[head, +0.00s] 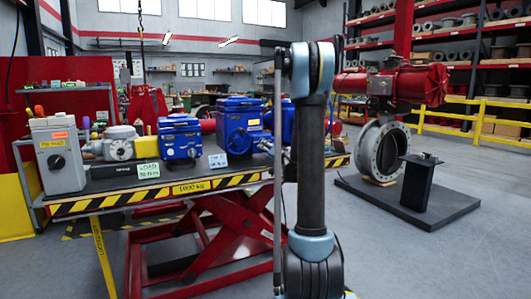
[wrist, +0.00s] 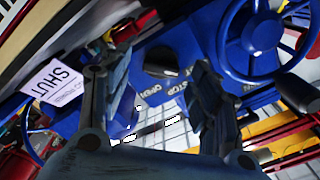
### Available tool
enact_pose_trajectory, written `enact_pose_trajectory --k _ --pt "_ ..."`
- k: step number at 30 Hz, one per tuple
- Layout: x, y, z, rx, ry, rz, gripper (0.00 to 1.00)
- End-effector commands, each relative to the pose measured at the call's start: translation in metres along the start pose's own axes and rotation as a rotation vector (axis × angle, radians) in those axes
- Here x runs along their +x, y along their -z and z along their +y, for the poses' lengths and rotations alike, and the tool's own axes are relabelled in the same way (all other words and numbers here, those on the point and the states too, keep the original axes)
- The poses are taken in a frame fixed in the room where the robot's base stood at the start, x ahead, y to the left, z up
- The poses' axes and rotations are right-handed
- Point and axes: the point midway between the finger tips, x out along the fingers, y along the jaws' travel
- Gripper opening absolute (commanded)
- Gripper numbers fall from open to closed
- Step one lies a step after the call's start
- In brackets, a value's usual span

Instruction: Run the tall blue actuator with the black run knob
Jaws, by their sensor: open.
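In the wrist view a blue actuator face (wrist: 185,45) fills the middle, with a round black knob (wrist: 160,62) on it. White lettering beside the knob includes "STOP" and "OPEN". My gripper (wrist: 150,78) is open, with one finger to each side of the knob as seen and no visible contact. In the head view a tall blue actuator (head: 238,118) stands on the lift table (head: 100,188). A shorter blue actuator (head: 180,137) is left of it.
A white card reading "SHUT" (wrist: 58,82) and a blue handwheel (wrist: 255,40) flank the gripper in the wrist view. A grey box (head: 58,158) with a dark knob stands at the table's left end. A red actuator (head: 400,85) on a valve stands right; floor between is clear.

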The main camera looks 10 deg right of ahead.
Motion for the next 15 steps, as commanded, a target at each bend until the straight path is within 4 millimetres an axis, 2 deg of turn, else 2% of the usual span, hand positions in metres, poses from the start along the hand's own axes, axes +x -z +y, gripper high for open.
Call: enact_pose_trajectory --k 6,15 --pt "0.014 0.000 -0.001 0.000 0.000 0.000 0.57" --pt "0.015 0.000 0.000 0.000 0.000 0.000 0.54"
